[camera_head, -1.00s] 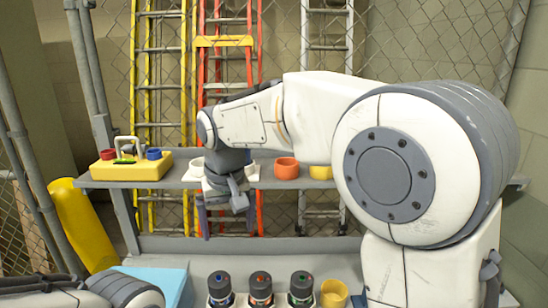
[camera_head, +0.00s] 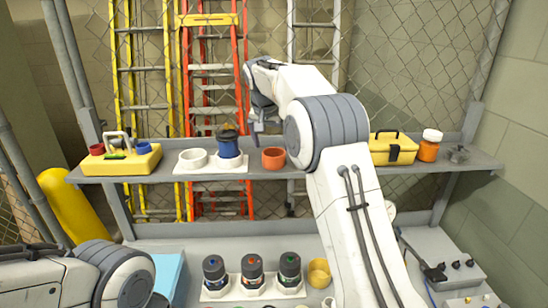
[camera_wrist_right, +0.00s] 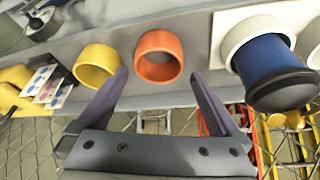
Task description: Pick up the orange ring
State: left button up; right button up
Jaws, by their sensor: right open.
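The orange ring (camera_head: 273,151) stands on the grey shelf (camera_head: 330,168), just right of the blue jar (camera_head: 229,148). In the right wrist view the orange ring (camera_wrist_right: 159,36) sits a little beyond the fingertips, roughly centred between them. My right gripper (camera_head: 260,128) is open and empty, above and slightly left of the ring in the head view; it also shows in the right wrist view (camera_wrist_right: 158,74). It appears apart from the ring. My left arm shows at lower left, but its gripper is out of view.
A yellow ring (camera_wrist_right: 97,66) is beside the orange one; my arm hides it in the head view. The blue jar stands in a white holder, with a white ring (camera_head: 193,158) alongside. A yellow toolbox (camera_head: 394,149) and orange bottle (camera_head: 429,150) stand right. Chain-link fence rises behind.

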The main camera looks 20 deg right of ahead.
aim_at(274, 154)
jog(key=p+x, duration=0.2)
jog(key=x, duration=0.2)
jog(key=shift+s+d+f+p, duration=0.1)
jog(key=shift+s+f+p, duration=0.05)
jog(key=shift+p, duration=0.15)
jog(key=shift+f, duration=0.45)
jog(key=c, duration=1)
jog(key=shift+c, duration=0.4)
jog(key=shift+r, duration=0.1)
